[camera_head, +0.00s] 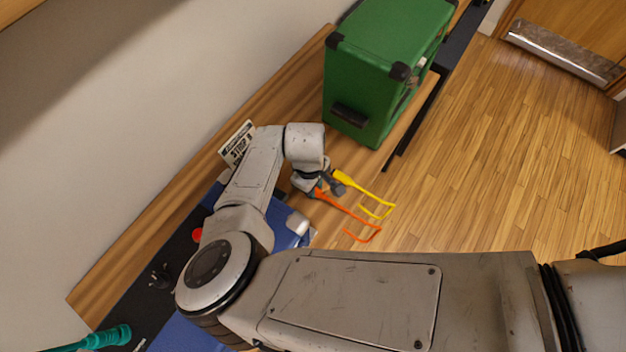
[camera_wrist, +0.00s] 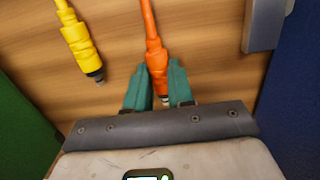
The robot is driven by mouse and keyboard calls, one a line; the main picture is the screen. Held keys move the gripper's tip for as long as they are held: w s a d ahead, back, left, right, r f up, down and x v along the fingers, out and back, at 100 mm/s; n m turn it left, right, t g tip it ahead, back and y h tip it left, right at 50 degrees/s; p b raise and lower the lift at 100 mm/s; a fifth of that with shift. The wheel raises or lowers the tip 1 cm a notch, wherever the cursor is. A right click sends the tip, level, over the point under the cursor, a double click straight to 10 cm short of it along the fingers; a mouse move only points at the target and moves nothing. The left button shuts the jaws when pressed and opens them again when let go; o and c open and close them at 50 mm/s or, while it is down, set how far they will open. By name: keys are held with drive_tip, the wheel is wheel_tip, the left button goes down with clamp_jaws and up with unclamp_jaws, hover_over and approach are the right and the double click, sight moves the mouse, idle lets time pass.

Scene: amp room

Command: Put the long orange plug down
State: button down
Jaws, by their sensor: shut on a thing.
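The long orange plug (camera_wrist: 152,40) is between the teal fingers of my gripper (camera_wrist: 158,88) in the wrist view. Its metal tip points back toward the gripper's body. In the head view its orange cable (camera_head: 350,212) hangs in a loop over the front edge of the wooden shelf (camera_head: 270,97). My gripper (camera_head: 316,186) is shut on the plug, low over the shelf. I cannot tell whether the plug touches the wood. A yellow plug (camera_wrist: 80,40) lies to the left of it in the wrist view, apart from the gripper.
A green amp (camera_head: 385,62) stands on the shelf beyond the gripper. A blue case (camera_head: 283,226) is close on the near side. A small printed sign (camera_head: 237,143) is at the wall. A teal plug (camera_head: 108,337) is at the lower left. Bare wood shows around the plugs.

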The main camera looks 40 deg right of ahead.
drive_tip(key=shift+f, duration=0.45)
drive_tip(key=shift+s+f, duration=0.2)
drive_tip(key=shift+f, duration=0.15)
drive_tip(key=c, duration=1.1)
unclamp_jaws()
drive_tip(key=shift+f+b, duration=0.1)
drive_tip(key=shift+b, duration=0.25)
drive_tip(key=shift+o, duration=0.5)
drive_tip(key=r, duration=0.4)
drive_tip(key=w+r, duration=0.1)
drive_tip(key=r, duration=0.8)
drive_tip(key=shift+w+a+r, duration=0.1)
drive_tip(key=shift+w+r, duration=0.05)
drive_tip(key=shift+r, duration=0.15)
